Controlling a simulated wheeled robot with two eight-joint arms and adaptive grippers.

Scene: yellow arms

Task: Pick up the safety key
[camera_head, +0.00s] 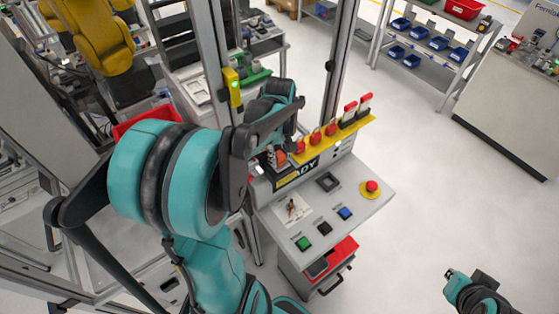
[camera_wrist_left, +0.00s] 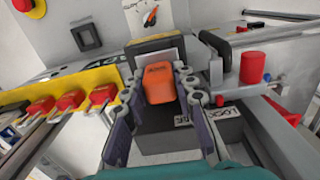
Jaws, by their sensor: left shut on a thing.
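The orange safety key (camera_wrist_left: 160,84) is between the two fingers of my left gripper (camera_wrist_left: 157,80) in the left wrist view, with the fingers closed on its sides. It sits in front of a dark block on the console, and I cannot tell whether it is still seated there. In the head view the key (camera_head: 281,157) is small and partly hidden by my left gripper (camera_head: 277,155). My right gripper (camera_head: 449,274) is at the lower right of the head view, away from the console, and its fingers are too small to judge.
A yellow rail (camera_head: 352,128) with several red keys stands along the console's back edge, close to my left gripper. The console (camera_head: 270,217) has coloured buttons and a red emergency stop (camera_head: 371,187). A shelf with blue bins (camera_head: 438,43) stands behind. Floor at right is clear.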

